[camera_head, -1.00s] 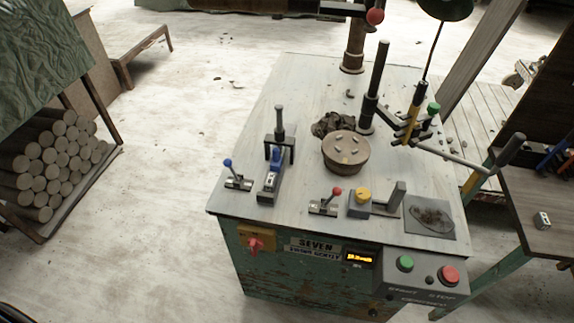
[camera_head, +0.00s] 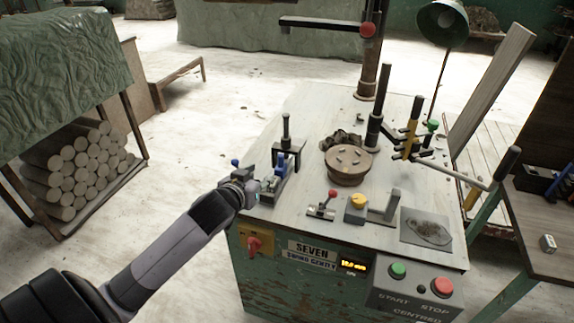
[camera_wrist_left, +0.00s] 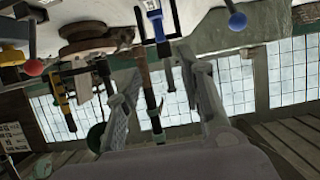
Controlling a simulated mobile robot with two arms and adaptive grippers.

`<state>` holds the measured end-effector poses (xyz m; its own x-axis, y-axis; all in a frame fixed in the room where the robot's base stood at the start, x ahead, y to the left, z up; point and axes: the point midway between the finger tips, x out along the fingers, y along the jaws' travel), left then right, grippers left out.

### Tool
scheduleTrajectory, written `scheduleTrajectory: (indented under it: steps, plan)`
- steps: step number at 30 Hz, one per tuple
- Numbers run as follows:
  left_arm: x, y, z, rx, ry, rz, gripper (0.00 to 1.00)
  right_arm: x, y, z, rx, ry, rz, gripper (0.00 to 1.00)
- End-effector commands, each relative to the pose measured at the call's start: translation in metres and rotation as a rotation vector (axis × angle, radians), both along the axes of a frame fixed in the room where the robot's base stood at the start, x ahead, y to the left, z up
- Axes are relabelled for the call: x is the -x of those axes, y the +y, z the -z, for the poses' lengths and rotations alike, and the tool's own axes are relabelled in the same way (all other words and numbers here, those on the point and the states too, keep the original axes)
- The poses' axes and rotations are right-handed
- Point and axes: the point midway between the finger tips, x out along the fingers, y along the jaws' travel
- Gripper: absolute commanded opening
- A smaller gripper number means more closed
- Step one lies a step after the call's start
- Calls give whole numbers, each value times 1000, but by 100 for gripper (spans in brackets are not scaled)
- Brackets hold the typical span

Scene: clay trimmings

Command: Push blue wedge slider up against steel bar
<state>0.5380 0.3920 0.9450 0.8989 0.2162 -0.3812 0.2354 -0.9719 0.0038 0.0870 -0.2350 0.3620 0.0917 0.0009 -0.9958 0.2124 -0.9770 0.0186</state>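The blue wedge slider (camera_head: 281,165) sits on a narrow grey rail near the table's left front corner, partly hidden by my arm. A dark metal arch (camera_head: 287,147) with an upright post stands over the rail's far end. I cannot tell which part is the steel bar. My left gripper (camera_head: 257,188) is just in front and left of the slider; contact is not clear. In the left wrist view its two fingers (camera_wrist_left: 160,75) are spread apart with nothing held, and a blue part (camera_wrist_left: 162,42) shows between and beyond them. My right gripper is out of view.
A blue-knobbed lever (camera_head: 235,162) stands left of the rail, partly hidden by my arm. A red-knobbed lever (camera_head: 332,194) and a yellow knob (camera_head: 358,201) are to the right. A round clay-coloured wheel (camera_head: 348,165) and dark post (camera_head: 374,130) stand farther back.

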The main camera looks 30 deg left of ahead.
Motion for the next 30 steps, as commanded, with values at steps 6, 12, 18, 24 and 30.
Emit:
scheduleTrajectory:
  steps: [6, 12, 18, 24, 30]
  plan:
    - [-32, 7, 13, 0, 1, 0, 36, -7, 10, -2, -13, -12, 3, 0]
    - [-70, 17, 30, -1, 2, -1, 36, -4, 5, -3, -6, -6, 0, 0]
    - [-105, 25, 45, -2, 3, -1, 36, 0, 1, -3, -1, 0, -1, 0]
    - [-133, 31, 58, -1, 3, 1, 36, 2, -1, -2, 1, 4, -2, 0]
    - [-148, 35, 64, -2, 2, 2, 36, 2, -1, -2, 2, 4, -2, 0]
